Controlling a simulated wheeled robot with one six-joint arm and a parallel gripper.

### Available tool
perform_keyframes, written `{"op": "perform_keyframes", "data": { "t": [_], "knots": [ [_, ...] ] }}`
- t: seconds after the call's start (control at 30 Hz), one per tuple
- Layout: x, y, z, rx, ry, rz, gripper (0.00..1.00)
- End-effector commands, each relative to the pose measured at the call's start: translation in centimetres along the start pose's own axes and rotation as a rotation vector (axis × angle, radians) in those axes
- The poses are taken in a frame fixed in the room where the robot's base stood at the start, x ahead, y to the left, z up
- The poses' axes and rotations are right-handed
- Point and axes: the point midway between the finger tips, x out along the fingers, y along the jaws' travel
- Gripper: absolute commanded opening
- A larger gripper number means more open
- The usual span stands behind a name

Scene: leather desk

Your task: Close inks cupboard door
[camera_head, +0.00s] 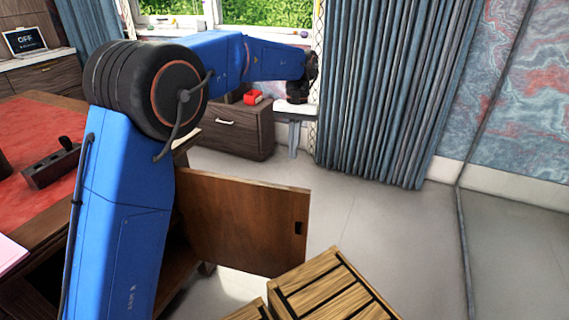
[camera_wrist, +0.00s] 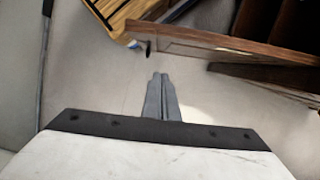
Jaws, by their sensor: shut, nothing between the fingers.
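The cupboard door (camera_head: 243,222) is a brown wooden panel that stands open, swung out from the desk. A small dark cut-out shows near its free edge. In the wrist view the door (camera_wrist: 230,42) crosses the upper right, with its free end near the top middle. My gripper (camera_head: 292,155) hangs pointing down beyond the door, over the floor. In the wrist view its grey fingers (camera_wrist: 160,76) are together and empty, apart from the door with bare floor between. The cupboard's inside is mostly hidden by the door and my arm.
Wooden slatted crates (camera_head: 325,288) stand on the floor close to the door's free edge; one shows in the wrist view (camera_wrist: 118,12). A drawer cabinet (camera_head: 235,138) with a red box (camera_head: 253,97) stands behind. The red-topped desk (camera_head: 45,115) is left. Floor at right is clear.

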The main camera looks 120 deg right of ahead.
Motion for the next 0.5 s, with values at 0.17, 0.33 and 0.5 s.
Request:
{"op": "perform_keyframes", "data": {
  "t": [0.17,0.33,0.5],
  "knots": [
    [2.9,-0.1,0.1,0.0,-0.002,0.0,0.0],
    [5.9,-0.1,0.1,-0.001,-0.002,0.0,0.0],
    [8.9,-0.1,0.1,-0.001,-0.003,0.0,0.0]
  ]
}}
